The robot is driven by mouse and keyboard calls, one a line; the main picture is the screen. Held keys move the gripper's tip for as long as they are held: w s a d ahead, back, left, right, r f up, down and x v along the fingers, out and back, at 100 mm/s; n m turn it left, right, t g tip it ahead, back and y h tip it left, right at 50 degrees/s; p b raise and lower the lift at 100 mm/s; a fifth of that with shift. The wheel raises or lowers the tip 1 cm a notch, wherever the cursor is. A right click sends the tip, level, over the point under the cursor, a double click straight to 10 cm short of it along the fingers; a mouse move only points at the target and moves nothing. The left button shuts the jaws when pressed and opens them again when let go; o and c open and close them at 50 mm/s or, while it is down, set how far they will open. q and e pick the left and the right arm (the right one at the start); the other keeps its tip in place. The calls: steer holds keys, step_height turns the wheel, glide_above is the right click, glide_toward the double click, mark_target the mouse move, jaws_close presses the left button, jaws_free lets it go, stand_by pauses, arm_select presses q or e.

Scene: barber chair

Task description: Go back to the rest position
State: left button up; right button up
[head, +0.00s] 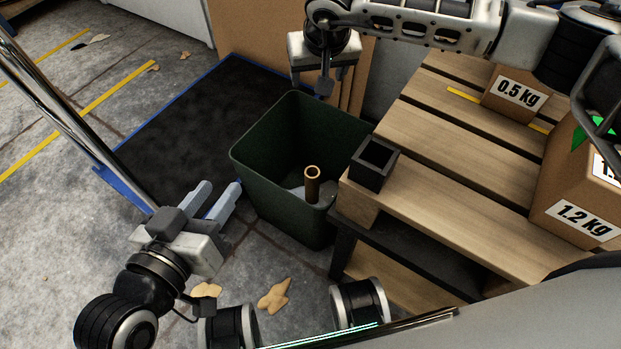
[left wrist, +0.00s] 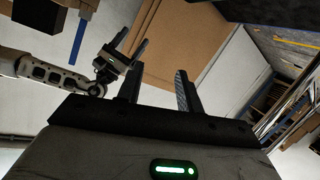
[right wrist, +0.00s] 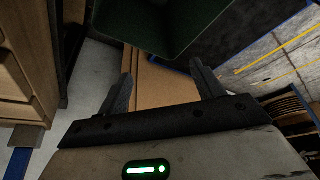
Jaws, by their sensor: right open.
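My left gripper (head: 218,193) is at the lower left in the head view, above the floor and left of the green bin (head: 265,165). Its fingers stand apart with nothing between them, as the left wrist view also shows (left wrist: 158,82). My right gripper (head: 325,84) hangs at the top of the head view, above the far side of the bin. In the right wrist view its fingers (right wrist: 162,80) are apart and empty, with the bin (right wrist: 150,20) beyond them. A brown tube (head: 312,185) stands in the bin.
A wooden pallet-like table (head: 450,130) at right holds a black open square holder (head: 374,163) at its corner, a 0.5 kg box (head: 515,94) and a 1.2 kg box (head: 575,190). A dark mat (head: 200,130) lies left of the bin. Open floor is at far left.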

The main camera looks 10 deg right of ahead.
steer(key=shift+v, duration=1.05)
